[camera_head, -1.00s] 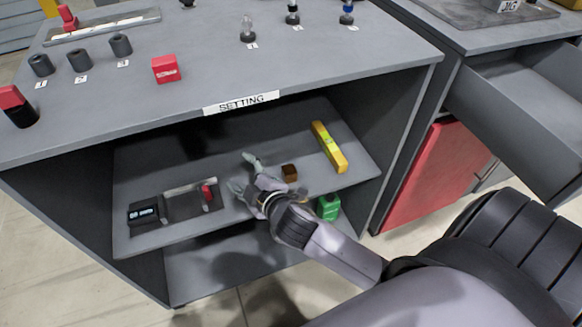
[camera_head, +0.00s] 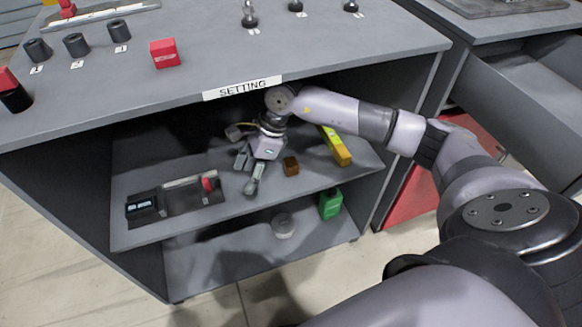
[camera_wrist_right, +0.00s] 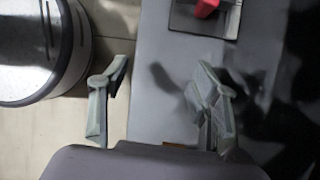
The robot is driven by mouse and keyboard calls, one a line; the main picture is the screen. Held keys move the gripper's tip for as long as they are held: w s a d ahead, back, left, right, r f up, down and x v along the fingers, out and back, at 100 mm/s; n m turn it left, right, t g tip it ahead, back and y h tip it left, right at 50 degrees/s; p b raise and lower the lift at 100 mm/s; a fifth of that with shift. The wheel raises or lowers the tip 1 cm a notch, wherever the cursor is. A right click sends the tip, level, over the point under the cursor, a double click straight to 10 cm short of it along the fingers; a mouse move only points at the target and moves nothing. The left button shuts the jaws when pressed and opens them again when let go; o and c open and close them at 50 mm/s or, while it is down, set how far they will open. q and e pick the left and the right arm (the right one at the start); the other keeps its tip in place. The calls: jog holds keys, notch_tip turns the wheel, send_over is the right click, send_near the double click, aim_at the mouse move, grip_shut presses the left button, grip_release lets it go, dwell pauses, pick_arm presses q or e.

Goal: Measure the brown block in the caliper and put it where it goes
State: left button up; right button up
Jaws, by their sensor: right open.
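The small brown block (camera_head: 291,166) sits on the upper shelf inside the cabinet, right of my right gripper. The caliper (camera_head: 160,209) lies on the same shelf to the left, with a dark display at its left end and a red slider (camera_head: 209,183). My right gripper (camera_head: 246,174) is open and empty between caliper and block, fingers pointing down and left, apart from both. In the right wrist view the open fingers (camera_wrist_right: 160,78) show, with a red part of the caliper (camera_wrist_right: 206,8) at the top. A brown sliver there at the bottom edge may be the block. My left gripper is not in view.
A yellow bar (camera_head: 340,150) lies right of the block, partly behind my arm. A green container (camera_head: 330,204) and grey round piece (camera_head: 283,226) are on the lower shelf. The cabinet top (camera_head: 300,55) overhangs the shelf, holding a red block (camera_head: 165,53) and several dark cylinders.

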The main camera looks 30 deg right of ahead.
aim_at(293, 161)
jog(key=d+h, duration=0.1)
jog(key=d, duration=0.3)
jog(key=d+h, duration=0.2)
jog(key=d, duration=0.2)
jog(key=d+h, duration=0.2)
jog(key=d, duration=0.2)
jog(key=shift+w+d+r+g, duration=0.1)
jog(key=shift+d+r+g, duration=0.25)
jog(key=shift+r+g, duration=0.05)
jog(key=shift+d+f+b, duration=0.2)
jog(key=shift+d+f, duration=0.05)
jog(key=shift+f, duration=0.25)
jog(key=shift+d+f+b, duration=0.2)
jog(key=shift+d+f, duration=0.05)
jog(key=shift+f, duration=0.65)
jog(key=f, duration=0.1)
jog(key=f+b, duration=0.1)
jog(key=f, duration=0.2)
jog(key=shift+w+f, duration=0.15)
jog(key=shift+w, duration=0.2)
jog(key=shift+f, duration=0.15)
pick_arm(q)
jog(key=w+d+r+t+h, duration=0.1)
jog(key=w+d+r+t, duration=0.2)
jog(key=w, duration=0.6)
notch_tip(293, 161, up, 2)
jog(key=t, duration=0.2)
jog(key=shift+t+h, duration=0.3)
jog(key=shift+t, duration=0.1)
